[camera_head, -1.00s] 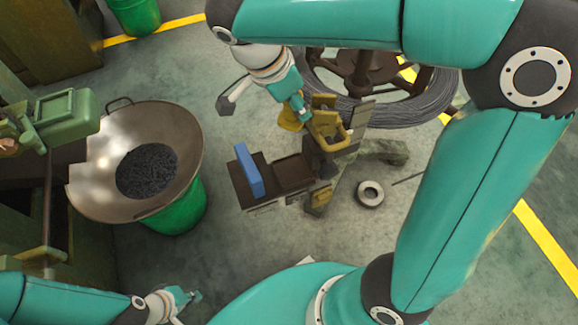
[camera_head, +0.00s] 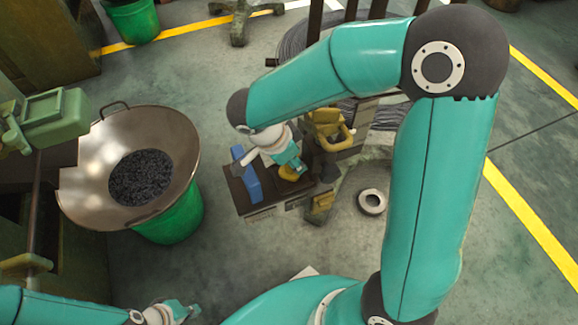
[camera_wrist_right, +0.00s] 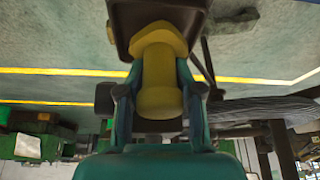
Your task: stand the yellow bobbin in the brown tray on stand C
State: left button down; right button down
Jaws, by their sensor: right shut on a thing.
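The yellow bobbin (camera_head: 289,174) is between the fingers of my right gripper (camera_head: 293,170), which is shut on it over the stand. In the right wrist view the bobbin (camera_wrist_right: 158,82) fills the gap between the fingers (camera_wrist_right: 155,100), with its wide flange at the brown tray (camera_wrist_right: 122,40). The brown tray (camera_head: 284,189) is on the stand and partly hidden by the gripper. I cannot tell whether the bobbin touches the tray's floor. My left gripper (camera_head: 186,310) is low at the bottom left, away from the stand; its finger gap is too small to judge.
A wide metal pan (camera_head: 90,190) on a green bin is to the left. A pale ring (camera_head: 372,201) lies on the floor.

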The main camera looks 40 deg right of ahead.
jog(key=shift+f, duration=0.75)
jog(key=shift+f+b, duration=0.25)
jog(key=shift+b, duration=0.3)
jog(key=c, duration=0.7)
grip_release()
jog(key=shift+r, duration=0.1)
jog(key=shift+c, duration=0.2)
